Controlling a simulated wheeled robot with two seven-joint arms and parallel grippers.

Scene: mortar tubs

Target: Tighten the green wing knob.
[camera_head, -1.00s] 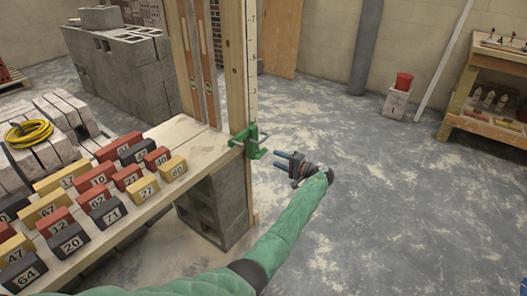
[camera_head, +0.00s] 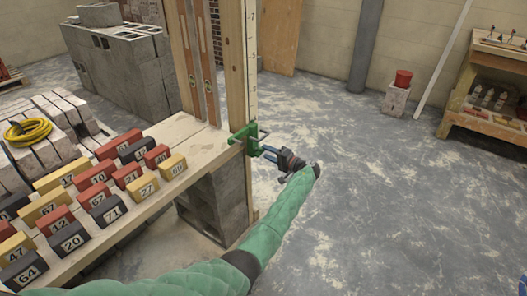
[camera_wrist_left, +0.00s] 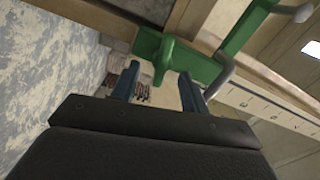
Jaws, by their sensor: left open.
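The green clamp (camera_head: 244,133) sits on the upright wooden post at the end of the plank bench. In the left wrist view its green bracket (camera_wrist_left: 195,62) crosses the top, and the green wing knob (camera_wrist_left: 162,60) sticks out from it toward me. My left gripper (camera_head: 266,152) is beside the clamp, with its two blue fingers pointing at it. In the left wrist view the gripper (camera_wrist_left: 160,82) is open, with one finger on each side of the knob's end. I cannot tell whether either finger touches it. My right gripper is not in view.
The wooden post (camera_head: 236,65) with a marked rule rises behind the clamp. Numbered red, yellow and dark blocks cover the bench (camera_head: 195,150) to the left. Concrete blocks (camera_head: 215,200) stand under it.

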